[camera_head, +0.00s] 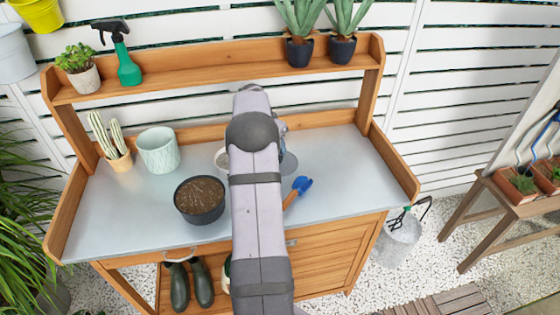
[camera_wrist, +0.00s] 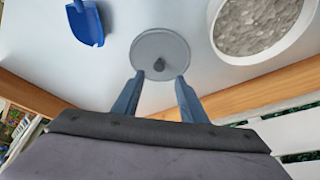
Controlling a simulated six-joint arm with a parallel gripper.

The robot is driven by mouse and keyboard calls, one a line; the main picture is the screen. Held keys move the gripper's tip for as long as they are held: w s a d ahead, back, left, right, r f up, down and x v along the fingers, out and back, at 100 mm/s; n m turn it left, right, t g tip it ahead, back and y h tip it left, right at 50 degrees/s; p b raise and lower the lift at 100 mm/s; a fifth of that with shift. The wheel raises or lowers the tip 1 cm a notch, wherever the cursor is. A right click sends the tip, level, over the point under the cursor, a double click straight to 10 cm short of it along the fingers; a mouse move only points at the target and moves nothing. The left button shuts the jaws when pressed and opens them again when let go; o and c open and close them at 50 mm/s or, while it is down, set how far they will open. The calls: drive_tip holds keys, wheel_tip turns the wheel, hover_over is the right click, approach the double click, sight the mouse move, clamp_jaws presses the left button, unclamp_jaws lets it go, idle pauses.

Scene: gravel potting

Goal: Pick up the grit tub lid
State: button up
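The grit tub lid is a round grey disc with a dark knob in its middle. In the wrist view the lid (camera_wrist: 160,46) lies flat on the bench top. In the head view part of the lid (camera_head: 289,164) shows to the right of my arm, which hides the rest. My gripper (camera_wrist: 157,77) is open, its two blue-grey fingers apart at the lid's near edge in the picture, with the knob beyond their tips. Nothing is between the fingers. The white tub of grey grit (camera_wrist: 262,22) stands right of the lid in the wrist view; my arm mostly hides it in the head view.
A blue trowel (camera_wrist: 86,22) lies left of the lid in the wrist view. The bench's right side (camera_head: 355,180) is clear.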

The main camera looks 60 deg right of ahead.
drive_tip(key=shift+p+x, duration=1.7)
drive_tip(key=shift+x, duration=1.5)
drive_tip(key=shift+s, duration=0.1)
drive_tip(key=shift+a, duration=0.1)
clamp_jaws()
